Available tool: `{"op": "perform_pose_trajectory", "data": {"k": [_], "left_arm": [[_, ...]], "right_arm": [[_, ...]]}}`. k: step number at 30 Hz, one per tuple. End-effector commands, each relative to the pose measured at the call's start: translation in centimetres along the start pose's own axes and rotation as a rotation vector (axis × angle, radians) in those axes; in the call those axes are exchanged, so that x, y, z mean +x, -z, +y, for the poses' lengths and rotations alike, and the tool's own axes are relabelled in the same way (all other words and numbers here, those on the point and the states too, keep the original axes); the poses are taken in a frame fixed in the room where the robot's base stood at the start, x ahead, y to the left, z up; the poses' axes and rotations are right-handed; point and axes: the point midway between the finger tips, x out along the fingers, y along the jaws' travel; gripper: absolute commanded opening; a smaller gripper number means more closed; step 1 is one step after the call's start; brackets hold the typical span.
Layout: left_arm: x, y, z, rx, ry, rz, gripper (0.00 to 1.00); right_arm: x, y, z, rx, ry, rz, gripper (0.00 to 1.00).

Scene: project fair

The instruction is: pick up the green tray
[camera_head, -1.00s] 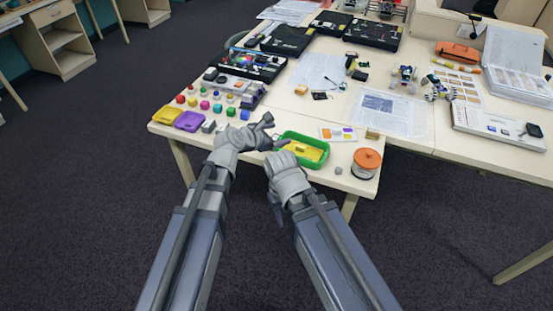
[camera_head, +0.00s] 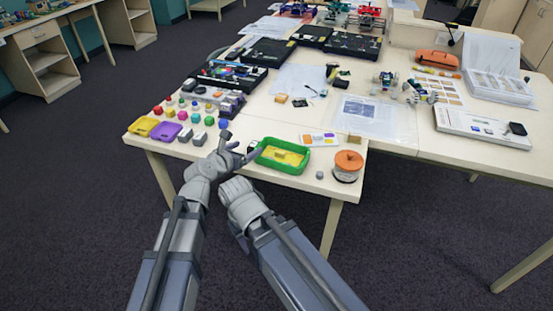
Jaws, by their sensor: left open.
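The green tray (camera_head: 281,169) sits near the front edge of the table, with something yellow inside it. My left gripper (camera_head: 236,150) is open just left of the tray, over the table's front edge, with its fingers pointing toward the tray. I see nothing between its fingers. My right gripper (camera_head: 236,189) is just below and right of the left one, in front of the table edge and short of the tray. Its fingers do not show clearly.
A yellow tray (camera_head: 143,126) and a purple tray (camera_head: 166,132) lie at the table's left corner, near several small coloured pieces. An orange-lidded jar (camera_head: 347,167) and a small grey piece (camera_head: 320,175) stand right of the green tray. A colour card (camera_head: 319,139) lies behind it.

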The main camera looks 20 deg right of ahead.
Motion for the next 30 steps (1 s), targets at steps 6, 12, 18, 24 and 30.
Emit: {"op": "perform_pose_trajectory", "data": {"k": [6, 12, 18, 24, 30], "left_arm": [[2.0, 0.0, 0.0, 0.001, 0.0, 0.0, 0.85], [2.8, 0.2, 0.1, 0.001, 0.0, 0.0, 0.85], [5.7, 0.6, 0.2, 0.002, 0.001, 0.001, 0.85], [7.2, 0.4, 0.2, 0.0, 0.0, 0.0, 0.85], [7.0, 0.4, 0.1, 0.0, 0.0, 0.0, 0.81]], "right_arm": [[0.8, 0.1, -0.1, 0.0, 0.0, 0.0, 0.5], [1.3, 0.1, -0.1, 0.0, 0.0, 0.0, 0.5], [2.8, 0.2, -0.3, 0.0, 0.0, 0.0, 0.5], [3.1, 0.2, -0.3, -0.001, 0.0, 0.0, 0.5], [3.0, 0.2, -0.3, 0.0, 0.0, 0.0, 0.5]]}}
